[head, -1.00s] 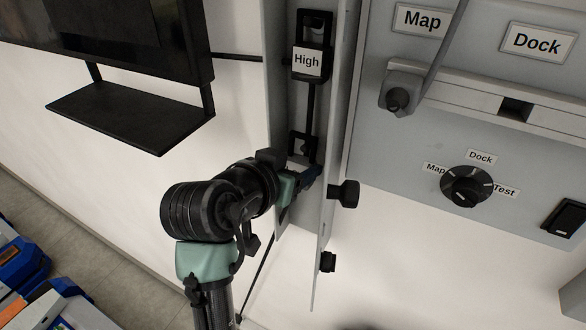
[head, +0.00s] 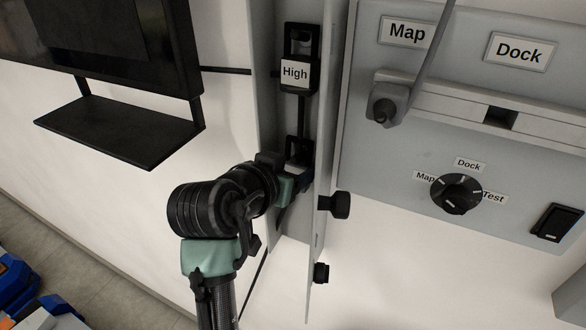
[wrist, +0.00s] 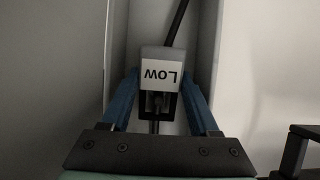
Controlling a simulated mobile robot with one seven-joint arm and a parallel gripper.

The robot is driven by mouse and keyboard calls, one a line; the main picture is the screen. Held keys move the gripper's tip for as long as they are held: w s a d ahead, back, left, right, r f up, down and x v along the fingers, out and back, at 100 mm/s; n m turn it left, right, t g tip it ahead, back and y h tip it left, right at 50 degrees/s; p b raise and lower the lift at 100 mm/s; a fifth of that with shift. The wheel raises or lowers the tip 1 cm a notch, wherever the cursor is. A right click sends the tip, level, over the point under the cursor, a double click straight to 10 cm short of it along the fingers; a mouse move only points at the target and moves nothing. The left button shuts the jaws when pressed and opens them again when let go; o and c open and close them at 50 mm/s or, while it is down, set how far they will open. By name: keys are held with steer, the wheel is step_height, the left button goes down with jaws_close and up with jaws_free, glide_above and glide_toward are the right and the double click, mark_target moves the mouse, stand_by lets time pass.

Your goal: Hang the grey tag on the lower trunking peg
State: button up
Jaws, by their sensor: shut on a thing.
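I cannot make out the lower peg or a separate grey tag.
A black piece labelled "High" (head: 295,73) hangs higher in the trunking. A thin grey side wall with black knobs (head: 340,205) stands just right of my gripper. Further right is a control panel (head: 400,150) with a rotary switch (head: 456,194). A black shelf (head: 120,128) is at left.

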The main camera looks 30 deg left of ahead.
steer(key=shift+f, duration=0.1)
steer(key=shift+f+b, duration=0.55)
steer(key=shift+f, duration=0.1)
steer(key=shift+f, duration=0.15)
steer(key=o, duration=1.4)
steer(key=shift+o, duration=0.2)
steer(key=b+v, duration=0.5)
steer(key=v, duration=0.8)
